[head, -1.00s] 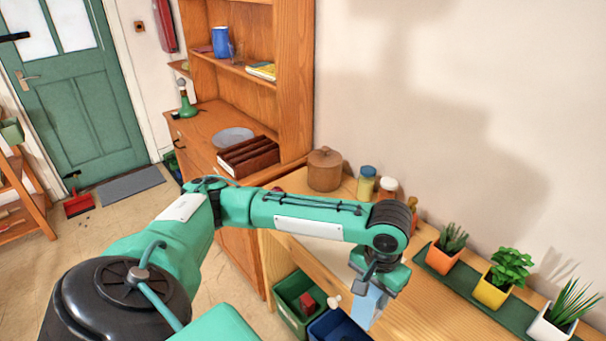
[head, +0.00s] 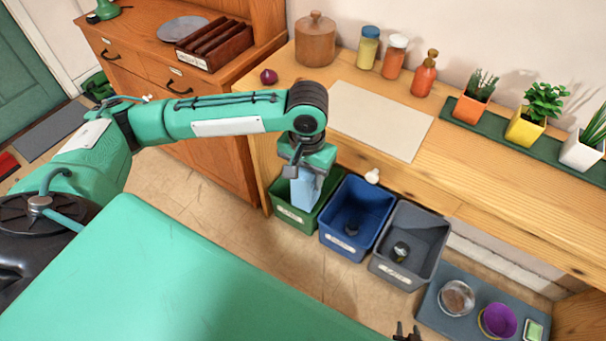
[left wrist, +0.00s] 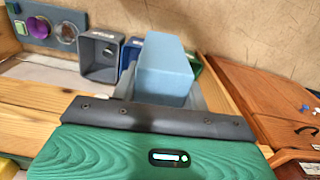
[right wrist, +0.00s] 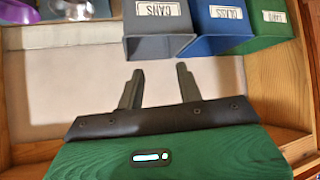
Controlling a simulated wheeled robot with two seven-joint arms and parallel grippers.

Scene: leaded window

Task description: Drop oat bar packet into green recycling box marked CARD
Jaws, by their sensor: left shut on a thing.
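The oat bar packet (head: 305,192) is a light blue block, hanging upright from my left gripper (head: 303,172), which is shut on it. In the left wrist view the packet (left wrist: 165,72) juts out past the gripper's edge. In the head view it overlaps the green recycling box (head: 293,219) and hides part of its opening; its height above the box is hard to tell. In the right wrist view the green box (right wrist: 264,25) bears a label that seems to read CARD. My right gripper (right wrist: 158,88) is open and empty; its fingertips (head: 406,331) show at the head view's bottom edge.
The blue box (head: 345,243), marked GLASS, and the grey box (head: 388,270), marked CANS, stand right of the green one. The wooden worktop (head: 470,160) runs behind and above. A grey tray (head: 437,308) with bowls lies further right.

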